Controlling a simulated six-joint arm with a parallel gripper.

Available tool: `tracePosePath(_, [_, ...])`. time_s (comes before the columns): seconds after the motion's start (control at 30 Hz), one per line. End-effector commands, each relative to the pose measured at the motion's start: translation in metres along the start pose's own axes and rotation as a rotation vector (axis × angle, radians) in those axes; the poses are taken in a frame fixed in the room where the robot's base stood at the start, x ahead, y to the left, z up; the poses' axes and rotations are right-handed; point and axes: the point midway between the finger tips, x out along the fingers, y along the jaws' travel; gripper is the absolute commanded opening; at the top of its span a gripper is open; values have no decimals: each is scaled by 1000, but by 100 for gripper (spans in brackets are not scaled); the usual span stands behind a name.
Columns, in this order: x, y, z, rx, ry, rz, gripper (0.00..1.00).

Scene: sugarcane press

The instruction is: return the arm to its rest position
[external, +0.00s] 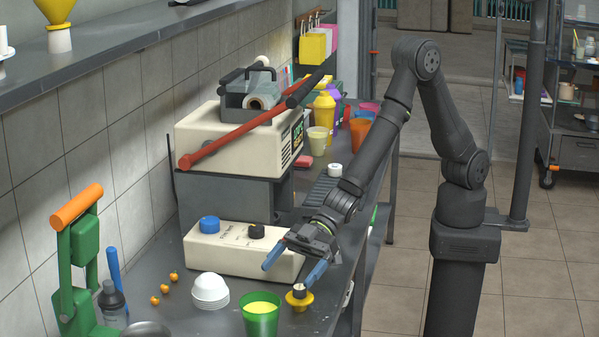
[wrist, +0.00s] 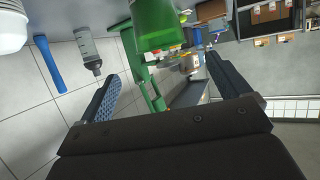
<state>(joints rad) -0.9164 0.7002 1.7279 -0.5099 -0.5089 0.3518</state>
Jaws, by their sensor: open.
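My gripper (external: 288,277) hangs low over the front edge of the counter in the external view, with its two blue fingers spread and nothing between them. My arm reaches from its stand at the right, up over a high elbow and down to the counter. A green cup (external: 261,315) with yellow content stands just in front of the fingers. A small yellow piece (external: 299,298) with a round top sits close under the right finger; contact is unclear. In the wrist view, my gripper (wrist: 162,68) is open, with the green cup (wrist: 155,22) beyond the fingertips.
A cream control box (external: 240,252) with blue and black knobs stands behind the gripper. White stacked bowls (external: 209,291), small orange fruits (external: 165,288), a dark bottle (external: 112,303) and the green press (external: 76,262) stand left. A dark post (external: 528,120) rises right of my arm.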

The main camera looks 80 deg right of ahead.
Motion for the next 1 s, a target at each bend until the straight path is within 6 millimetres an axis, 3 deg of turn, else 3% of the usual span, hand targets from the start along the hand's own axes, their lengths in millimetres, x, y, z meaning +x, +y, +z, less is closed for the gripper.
tracePosePath(0.03, [-4, 0, 0, 0, 0, 1, 94])
tracePosePath(0.7, [119, 0, 2, -1, -1, 0, 94])
tracePosePath(0.73, [119, 0, 3, 0, 0, 0, 94])
tracePosePath(0.93, [100, 0, -41, -3, 4, 1, 94])
tracePosePath(1.0, [88, 12, -42, -1, 1, 4, 94])
